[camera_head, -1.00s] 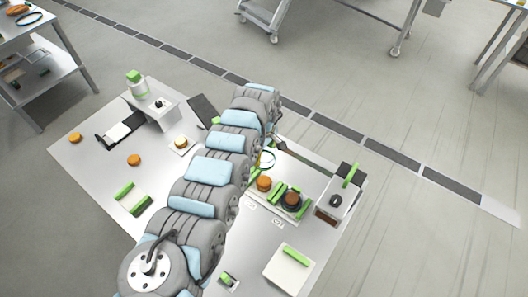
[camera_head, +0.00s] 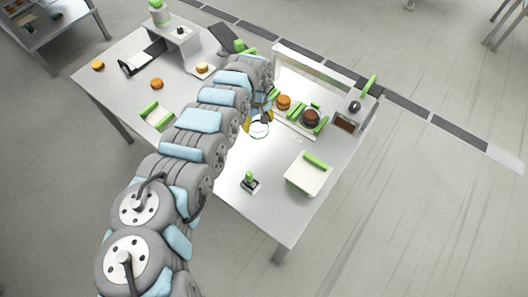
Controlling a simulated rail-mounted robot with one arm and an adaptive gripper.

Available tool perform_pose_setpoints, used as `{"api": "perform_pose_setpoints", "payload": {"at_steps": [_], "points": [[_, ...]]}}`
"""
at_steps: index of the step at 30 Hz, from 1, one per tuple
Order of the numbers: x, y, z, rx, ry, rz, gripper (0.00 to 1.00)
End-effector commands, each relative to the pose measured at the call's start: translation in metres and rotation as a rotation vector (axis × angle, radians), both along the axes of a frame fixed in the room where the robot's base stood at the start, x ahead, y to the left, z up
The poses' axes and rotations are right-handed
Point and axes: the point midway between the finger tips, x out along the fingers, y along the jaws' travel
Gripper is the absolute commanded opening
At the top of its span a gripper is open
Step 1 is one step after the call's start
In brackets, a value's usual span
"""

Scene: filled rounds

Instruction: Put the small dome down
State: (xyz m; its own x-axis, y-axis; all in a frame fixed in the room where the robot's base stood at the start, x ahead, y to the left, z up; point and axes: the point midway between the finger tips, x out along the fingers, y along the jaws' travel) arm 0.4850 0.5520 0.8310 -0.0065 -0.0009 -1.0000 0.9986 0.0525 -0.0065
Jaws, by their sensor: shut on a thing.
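The small dome (camera_head: 259,130) appears as a clear, thin-rimmed round piece at the end of my arm, over the table's middle. My gripper (camera_head: 262,114) is shut on it from above. The arm's last links hide part of the fingers, and a yellowish part shows beside the dome's left side. The dome is just left of and nearer than the tray (camera_head: 287,121) with the filled rounds. I cannot tell whether its rim touches the table (camera_head: 257,218).
On the tray are an orange-brown round (camera_head: 283,102), a dark round (camera_head: 311,117) and green handles. A device with a green lever (camera_head: 369,87) stands right.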

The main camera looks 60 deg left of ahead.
Motion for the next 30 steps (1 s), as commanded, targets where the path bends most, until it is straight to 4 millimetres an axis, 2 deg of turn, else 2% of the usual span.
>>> {"api": "perform_pose_setpoints", "payload": {"at_steps": [6, 9, 17, 24, 30], "points": [[0.001, -0.001, -0.037, -0.002, -0.002, -0.002, 0.54], [-0.001, 0.000, -0.049, 0.000, 0.000, -0.001, 0.54], [0.000, 0.000, -0.065, -0.001, 0.000, -0.001, 0.54], [-0.001, -0.001, -0.098, -0.002, 0.001, 0.000, 0.54], [-0.001, 0.000, -0.098, 0.000, 0.000, 0.000, 0.54]]}}
